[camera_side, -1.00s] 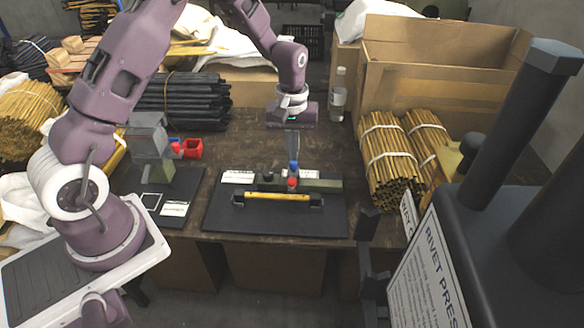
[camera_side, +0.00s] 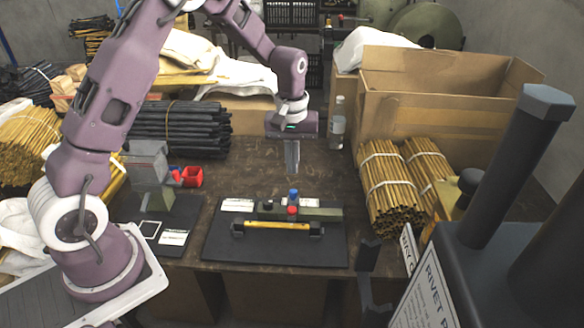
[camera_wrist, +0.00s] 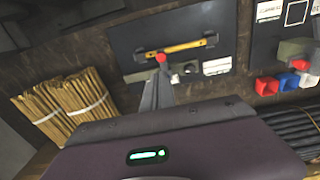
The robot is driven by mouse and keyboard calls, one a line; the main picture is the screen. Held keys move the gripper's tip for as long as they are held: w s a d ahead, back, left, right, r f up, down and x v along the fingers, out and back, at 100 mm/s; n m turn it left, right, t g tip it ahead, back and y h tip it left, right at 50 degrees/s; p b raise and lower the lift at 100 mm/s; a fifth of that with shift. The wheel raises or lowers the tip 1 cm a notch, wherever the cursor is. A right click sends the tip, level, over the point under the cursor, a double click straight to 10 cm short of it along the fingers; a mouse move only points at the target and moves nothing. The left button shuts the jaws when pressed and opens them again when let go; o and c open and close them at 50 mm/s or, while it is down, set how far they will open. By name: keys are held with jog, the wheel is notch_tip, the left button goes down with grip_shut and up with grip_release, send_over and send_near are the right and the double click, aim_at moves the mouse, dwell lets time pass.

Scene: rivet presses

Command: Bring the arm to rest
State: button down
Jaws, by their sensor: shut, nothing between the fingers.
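My gripper (camera_side: 292,170) is shut and empty, pointing down above the table behind the black press board (camera_side: 226,250). Its fingers also show in the wrist view (camera_wrist: 158,88), where they overlap the near edge of the board. On the board a yellow bar (camera_side: 276,225) lies across dark holders. In the side view the fingertips are clear of the knobs.
Black rods (camera_side: 180,122) lie back left. A large dark press (camera_side: 440,270) fills the right foreground.

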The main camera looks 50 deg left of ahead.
jog(key=s+d+r+m+t, duration=0.2)
jog(key=s+d+r+m, duration=0.1)
jog(key=s+r, duration=0.65)
jog(key=s+d+r+m+t, duration=0.2)
jog(key=s+d+r+m, duration=0.1)
jog(key=s+r, duration=0.65)
jog(key=s+m+t, duration=0.1)
jog(key=s+m, duration=0.1)
jog(key=s, duration=0.7)
jog(key=shift+d+f+m, duration=0.25)
jog(key=shift+d+m, duration=0.1)
jog(key=shift+m, duration=0.05)
jog(key=c, duration=2.1)
grip_release()
